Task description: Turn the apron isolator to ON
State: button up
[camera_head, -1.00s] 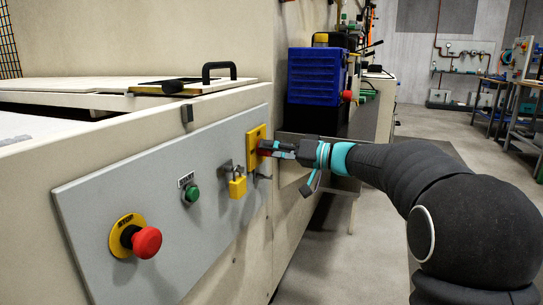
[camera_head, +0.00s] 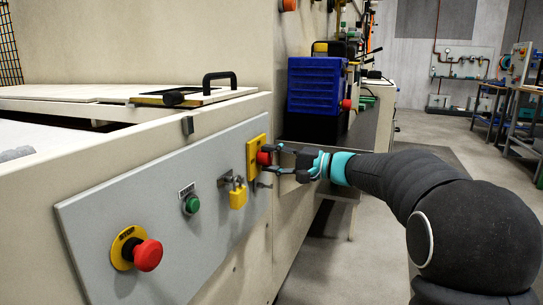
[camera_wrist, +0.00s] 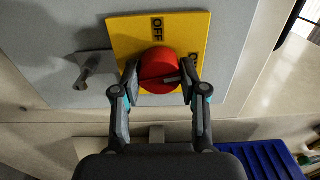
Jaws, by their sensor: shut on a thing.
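The apron isolator is a red round knob (camera_wrist: 159,70) on a yellow plate (camera_wrist: 128,36), also seen in the head view (camera_head: 264,158) at the right end of the grey panel. An OFF label (camera_wrist: 158,28) is at the plate's top in the wrist view. A second label (camera_wrist: 193,66) at the right is partly hidden by a finger. A pale mark on the knob points right, roughly toward that second label. My gripper (camera_wrist: 160,83) is shut on the knob, one finger on each side; it also shows in the head view (camera_head: 276,158).
Left of the isolator on the panel (camera_head: 155,190) are a yellow padlock (camera_head: 238,196) on a hasp, a green START button (camera_head: 192,204) and a red stop button (camera_head: 147,255). Blue drawers (camera_head: 316,92) stand behind my gripper. The floor aisle at right is open.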

jog(key=shift+m+p, duration=0.4)
jog(key=shift+m, duration=0.6)
jog(key=o, duration=1.1)
jog(key=shift+o, duration=0.2)
jog(key=v, duration=1.2)
